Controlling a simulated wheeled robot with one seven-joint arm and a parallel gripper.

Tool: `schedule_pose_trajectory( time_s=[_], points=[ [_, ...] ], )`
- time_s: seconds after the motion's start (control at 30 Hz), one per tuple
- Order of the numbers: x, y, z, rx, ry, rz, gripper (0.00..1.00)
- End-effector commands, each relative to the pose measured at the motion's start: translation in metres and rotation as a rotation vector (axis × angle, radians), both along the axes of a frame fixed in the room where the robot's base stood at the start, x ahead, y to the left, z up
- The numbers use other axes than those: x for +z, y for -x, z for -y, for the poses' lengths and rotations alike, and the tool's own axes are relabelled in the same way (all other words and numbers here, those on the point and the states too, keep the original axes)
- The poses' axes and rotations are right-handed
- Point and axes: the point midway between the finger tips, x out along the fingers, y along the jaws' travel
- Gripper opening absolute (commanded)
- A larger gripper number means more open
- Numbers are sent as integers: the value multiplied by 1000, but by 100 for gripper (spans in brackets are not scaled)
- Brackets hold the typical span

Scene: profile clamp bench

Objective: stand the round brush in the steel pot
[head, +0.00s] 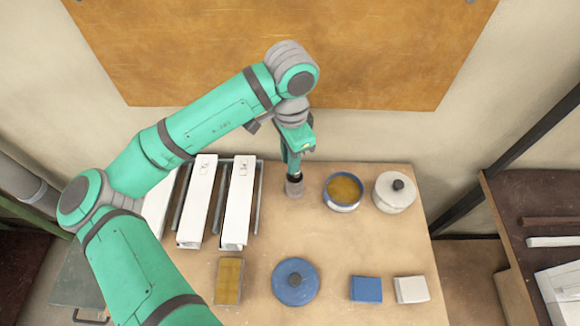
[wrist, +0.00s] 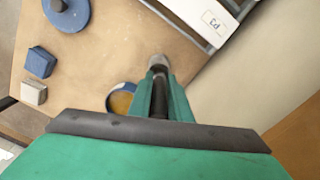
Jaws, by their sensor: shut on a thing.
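My gripper (head: 293,170) points down over the back of the bench. It is shut on the round brush, whose dark shaft (wrist: 160,104) shows between the fingers in the wrist view. Directly below the fingertips is a small grey cylinder (head: 294,189), which looks like the steel pot; it also shows in the wrist view (wrist: 157,61). The brush looks upright and in line with it. The brush's lower end is hidden, so I cannot tell how deep it sits or whether it touches the pot.
A blue pot (head: 328,200) with yellow-brown contents and a lidded white pot (head: 394,196) stand to the right. White profiles (head: 238,205) on rails lie to the left. A blue lid (head: 285,291), a yellow block (head: 229,281), a blue block (head: 366,289) and a white block (head: 411,290) lie in front.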

Motion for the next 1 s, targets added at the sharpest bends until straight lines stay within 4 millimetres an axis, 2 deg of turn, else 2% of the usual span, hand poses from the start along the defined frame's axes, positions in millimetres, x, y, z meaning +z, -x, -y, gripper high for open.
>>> schedule_pose_trajectory(
  time_s=[0.4,0.77,0.8,0.83,0.87,1.0],
  points=[
    [-39,0,0,2,0,0,0],
    [-43,0,-1,3,1,0,0],
    [-43,0,-1,3,0,1,25],
    [-43,0,-1,3,0,1,32],
    [-43,0,-1,3,0,1,37],
    [-42,0,-1,3,0,1,37]
  ],
)
